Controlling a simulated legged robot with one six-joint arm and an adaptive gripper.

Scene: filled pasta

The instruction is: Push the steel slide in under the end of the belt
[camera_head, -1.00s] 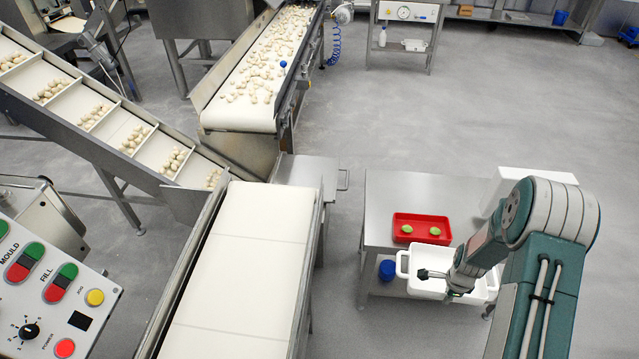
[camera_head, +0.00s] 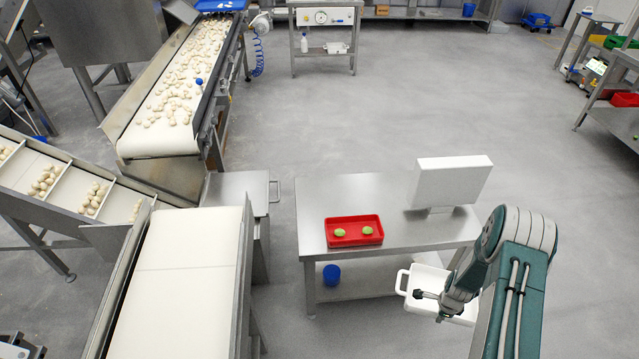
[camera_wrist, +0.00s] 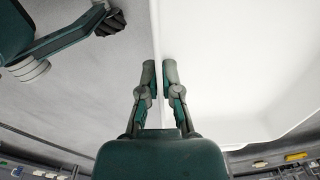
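The steel slide (camera_head: 232,189) is a flat grey plate with a bar handle on its right side. It sits just right of and below the end of the pasta belt (camera_head: 158,138), partly pulled out to the right, and its far left part is hidden. My gripper (camera_head: 420,295) is at the lower right, well away from the slide. It is shut on the rim of a white tub (camera_head: 458,279). In the wrist view, the fingers (camera_wrist: 159,75) close on either side of the tub's thin wall, with the white inside (camera_wrist: 245,70) to the right.
A white flat belt (camera_head: 180,290) runs at left. Open floor lies behind.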

